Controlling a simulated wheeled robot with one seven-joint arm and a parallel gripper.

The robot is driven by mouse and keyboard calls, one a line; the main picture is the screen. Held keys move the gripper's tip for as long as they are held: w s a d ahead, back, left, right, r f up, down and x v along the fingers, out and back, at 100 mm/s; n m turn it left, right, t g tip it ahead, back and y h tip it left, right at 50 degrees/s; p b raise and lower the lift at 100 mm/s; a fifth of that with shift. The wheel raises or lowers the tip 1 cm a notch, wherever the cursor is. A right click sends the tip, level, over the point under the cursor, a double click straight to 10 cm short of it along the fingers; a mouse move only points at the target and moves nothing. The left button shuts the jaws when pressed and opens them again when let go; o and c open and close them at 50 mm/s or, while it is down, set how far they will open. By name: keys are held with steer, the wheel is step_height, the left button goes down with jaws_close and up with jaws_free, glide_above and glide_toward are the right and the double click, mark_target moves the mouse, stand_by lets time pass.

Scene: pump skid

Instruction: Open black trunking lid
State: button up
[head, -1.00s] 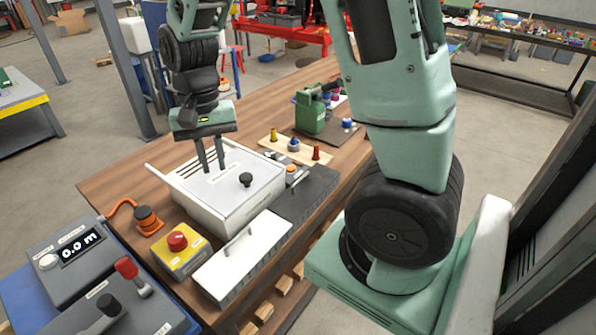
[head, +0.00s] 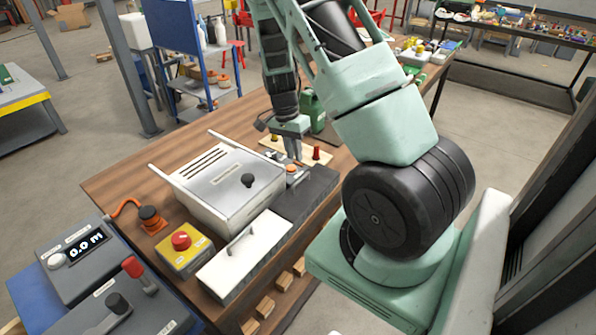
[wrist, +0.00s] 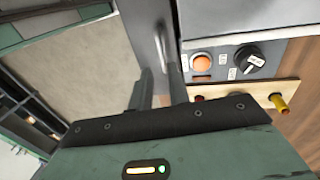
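The black trunking lid (head: 308,194) appears as a dark slab on the bench, to the right of the white box and behind the white lid with a handle. My gripper (head: 294,158) points down near the far end of the dark slab, close to an orange button. In the wrist view, the fingers of my gripper (wrist: 160,82) stand apart with a narrow gap. A pale metal bar (wrist: 157,35) shows just beyond them, perhaps the lid's handle. I cannot tell whether the fingers touch it.
The white box (head: 228,185) with a black knob and the white handled lid (head: 246,254) lie left of the slab. A yellow box with a red button (head: 183,250) stands in front. A wooden board with pegs (wrist: 246,94) and a black rotary knob (wrist: 248,60) are near the gripper.

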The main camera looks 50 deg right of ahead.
steer(key=p, duration=0.1)
glide_above(298, 187)
step_height(298, 187, down, 8)
steer(key=shift+r, duration=0.2)
jaws_close()
